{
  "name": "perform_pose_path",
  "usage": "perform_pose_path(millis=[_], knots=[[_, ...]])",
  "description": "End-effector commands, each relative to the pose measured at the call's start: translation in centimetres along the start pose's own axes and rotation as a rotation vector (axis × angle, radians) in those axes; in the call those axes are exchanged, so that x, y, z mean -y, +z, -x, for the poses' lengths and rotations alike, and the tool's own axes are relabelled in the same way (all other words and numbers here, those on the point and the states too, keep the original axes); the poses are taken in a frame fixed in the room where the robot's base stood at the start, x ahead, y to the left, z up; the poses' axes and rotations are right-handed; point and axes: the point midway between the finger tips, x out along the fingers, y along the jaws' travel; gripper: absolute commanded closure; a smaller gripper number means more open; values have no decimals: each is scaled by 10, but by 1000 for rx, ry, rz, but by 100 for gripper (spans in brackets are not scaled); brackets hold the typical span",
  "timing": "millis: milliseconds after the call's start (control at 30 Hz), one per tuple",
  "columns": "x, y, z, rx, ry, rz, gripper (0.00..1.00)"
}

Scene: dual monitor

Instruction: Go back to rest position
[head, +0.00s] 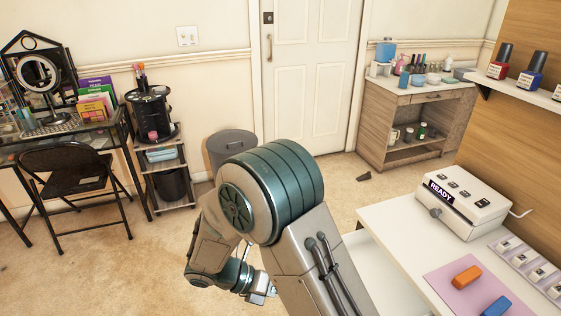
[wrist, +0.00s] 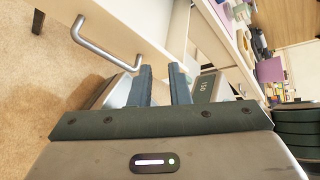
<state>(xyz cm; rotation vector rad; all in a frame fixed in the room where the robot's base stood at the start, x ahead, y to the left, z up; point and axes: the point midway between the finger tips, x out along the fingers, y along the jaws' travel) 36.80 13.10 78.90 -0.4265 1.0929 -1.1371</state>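My gripper (wrist: 160,88) shows in the wrist view with its two dark fingers apart and nothing visible between them. It is beside the front of a white unit (wrist: 128,22) with a curved metal handle (wrist: 97,48) at upper left; I cannot tell whether the fingers touch it. In the head view, my arm is folded in the middle of the picture and its end hangs low, with the gripper (head: 262,291) partly hidden behind the arm.
The white table (head: 395,222) at right holds a machine reading READY (head: 470,205), a pink mat (head: 447,272), an orange block (head: 467,276) and a blue block (head: 497,306). A bin (head: 232,147) and a folding chair (head: 75,180) stand left. Carpet (head: 110,270) is clear at lower left.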

Motion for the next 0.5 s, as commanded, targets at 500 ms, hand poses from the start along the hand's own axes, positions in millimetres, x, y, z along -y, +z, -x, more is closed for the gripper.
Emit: perform_pose_path(millis=[500], knots=[[149,49,-14,-660,76,-1171,84]])
